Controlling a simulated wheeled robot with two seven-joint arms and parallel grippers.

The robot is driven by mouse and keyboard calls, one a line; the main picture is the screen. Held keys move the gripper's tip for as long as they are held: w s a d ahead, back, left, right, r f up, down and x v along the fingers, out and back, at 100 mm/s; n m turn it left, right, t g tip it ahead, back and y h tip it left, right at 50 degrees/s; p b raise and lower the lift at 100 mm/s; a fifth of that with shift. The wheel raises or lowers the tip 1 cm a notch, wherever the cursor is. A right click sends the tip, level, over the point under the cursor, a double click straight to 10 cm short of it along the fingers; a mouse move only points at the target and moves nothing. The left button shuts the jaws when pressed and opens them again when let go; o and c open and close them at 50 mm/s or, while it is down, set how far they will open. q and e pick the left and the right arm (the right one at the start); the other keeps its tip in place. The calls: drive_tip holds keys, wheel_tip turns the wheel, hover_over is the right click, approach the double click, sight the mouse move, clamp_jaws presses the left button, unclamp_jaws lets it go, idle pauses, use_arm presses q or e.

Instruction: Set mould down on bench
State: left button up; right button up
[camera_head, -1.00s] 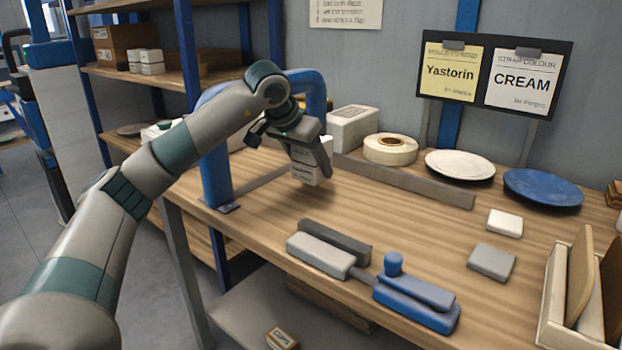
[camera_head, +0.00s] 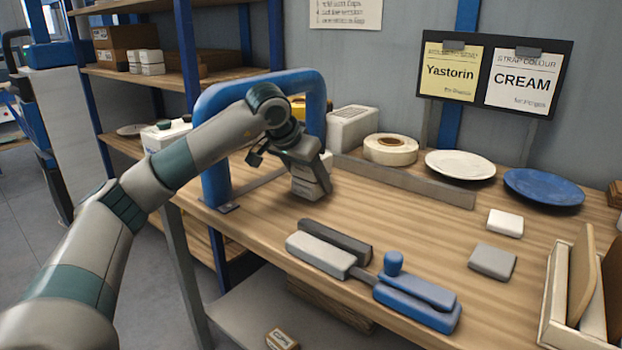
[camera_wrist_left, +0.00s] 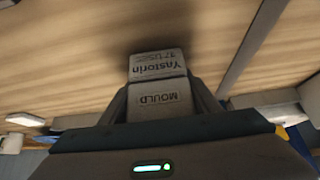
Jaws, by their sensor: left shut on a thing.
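The mould (camera_head: 309,187) is a pale block at the back left of the wooden bench (camera_head: 405,225). In the left wrist view the mould (camera_wrist_left: 158,95) shows the printed words "Yastorin" and "MOULD". My left gripper (camera_head: 318,182) is shut on it, with a finger on each side, and points down. The mould is at or just above the bench top; I cannot tell if its underside touches. A dark shadow lies close around it in the wrist view. My right gripper is not in view.
A blue arched frame (camera_head: 215,150) stands beside the mould. A grey rail (camera_head: 405,182), a tape roll (camera_head: 390,150) and two plates lie behind. A blue-handled sealer (camera_head: 415,302) lies in front. Bare bench lies between mould and sealer.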

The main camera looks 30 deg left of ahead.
use_arm(q)
drive_tip(key=o, duration=1.5)
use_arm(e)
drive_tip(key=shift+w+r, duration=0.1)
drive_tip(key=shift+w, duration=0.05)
use_arm(q)
drive_tip(key=shift+r, duration=0.1)
drive_tip(key=shift+s+r, duration=0.15)
drive_tip(key=shift+r, duration=0.05)
drive_tip(key=shift+p+v, duration=0.55)
drive_tip(key=shift+v, duration=5.2)
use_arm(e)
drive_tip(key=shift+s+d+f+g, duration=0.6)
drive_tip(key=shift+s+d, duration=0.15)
use_arm(q)
drive_tip(key=shift+d, duration=0.1)
